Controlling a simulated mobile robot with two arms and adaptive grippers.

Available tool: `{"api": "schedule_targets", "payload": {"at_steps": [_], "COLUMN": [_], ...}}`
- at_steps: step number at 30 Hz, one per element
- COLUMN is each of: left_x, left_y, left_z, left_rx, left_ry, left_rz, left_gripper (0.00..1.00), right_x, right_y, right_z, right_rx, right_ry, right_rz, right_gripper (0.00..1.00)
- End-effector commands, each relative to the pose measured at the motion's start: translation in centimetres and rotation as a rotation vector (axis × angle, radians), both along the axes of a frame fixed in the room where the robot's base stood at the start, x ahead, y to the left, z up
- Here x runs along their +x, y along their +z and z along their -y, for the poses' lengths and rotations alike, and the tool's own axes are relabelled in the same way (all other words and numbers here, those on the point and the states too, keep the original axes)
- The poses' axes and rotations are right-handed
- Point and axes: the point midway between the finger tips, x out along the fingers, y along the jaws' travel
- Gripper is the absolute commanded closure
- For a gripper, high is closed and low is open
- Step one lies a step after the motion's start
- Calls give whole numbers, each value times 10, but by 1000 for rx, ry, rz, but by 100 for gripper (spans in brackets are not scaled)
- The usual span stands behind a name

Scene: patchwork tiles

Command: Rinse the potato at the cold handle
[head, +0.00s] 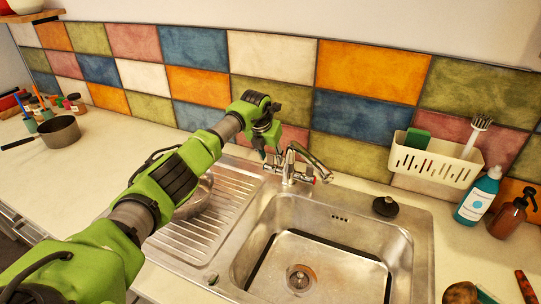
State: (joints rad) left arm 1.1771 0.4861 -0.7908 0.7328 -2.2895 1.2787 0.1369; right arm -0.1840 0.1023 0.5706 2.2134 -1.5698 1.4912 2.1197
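The chrome tap (300,160) stands behind the steel sink (420,250), its spout over the basin. A red-marked handle (310,178) is on its right side; the left, cold handle is small and partly hidden behind my gripper. My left gripper (268,150) points down just left of the tap, close to that handle; whether it touches, and how far its fingers are apart, I cannot tell. A brown, rounded thing (462,293), cut off at the bottom right edge, may be the potato; no potato is clearly seen. The basin holds nothing but its drain (299,279). My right gripper is out of view.
A metal pot (195,197) sits on the drainboard (205,235), partly behind my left arm. A black plug (385,206) lies on the sink's rim. A white caddy (434,164), a teal bottle (478,197) and a brown bottle (510,216) stand right. A saucepan (60,131) is far left.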

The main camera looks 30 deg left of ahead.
Motion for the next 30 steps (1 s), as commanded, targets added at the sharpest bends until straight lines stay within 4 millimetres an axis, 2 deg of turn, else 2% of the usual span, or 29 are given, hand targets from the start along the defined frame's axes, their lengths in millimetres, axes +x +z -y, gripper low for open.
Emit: {"api": "schedule_targets", "payload": {"at_steps": [6,10,24,30], "left_x": [0,0,-4,-9], "left_y": [0,0,0,-4], "left_z": [0,0,-3,-2], "left_rx": [0,0,10,14], "left_ry": [0,0,0,-1], "left_rz": [0,0,78,165], "left_gripper": [65,99,100,100], "right_x": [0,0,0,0], "right_y": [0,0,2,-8], "right_z": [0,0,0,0], "right_rx": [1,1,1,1], "right_ry": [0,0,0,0], "right_rz": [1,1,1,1], "right_gripper": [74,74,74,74]}}
